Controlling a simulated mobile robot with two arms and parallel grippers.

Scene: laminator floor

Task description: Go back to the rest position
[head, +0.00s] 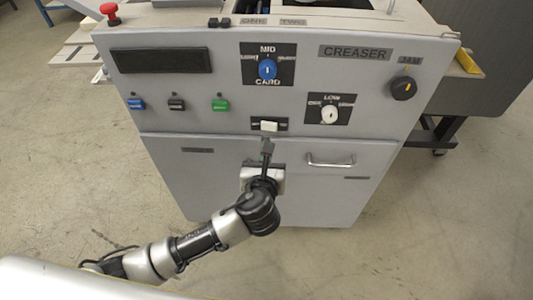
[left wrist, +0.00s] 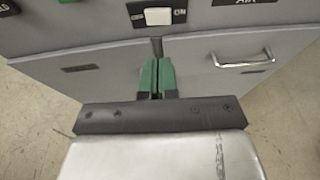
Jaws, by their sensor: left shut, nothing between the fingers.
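My left gripper (head: 266,147) reaches up from the lower left in the head view, in front of the grey creaser machine (head: 215,170). Its fingertips appear just below the white rocker switch (head: 269,126). In the left wrist view the gripper's green fingers (left wrist: 157,79) are shut together with nothing between them. The white switch (left wrist: 158,16) shows beyond the fingertips, beside an ON label. I cannot tell from these frames whether the fingertips touch the panel. My right gripper is not in view.
The panel carries a blue knob (head: 267,69), a white knob (head: 329,114), a black knob (head: 403,89), coloured buttons (head: 220,105) and a red emergency stop (head: 110,13). A door handle (head: 331,161) sticks out at lower right. The floor (head: 440,230) on the right is clear.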

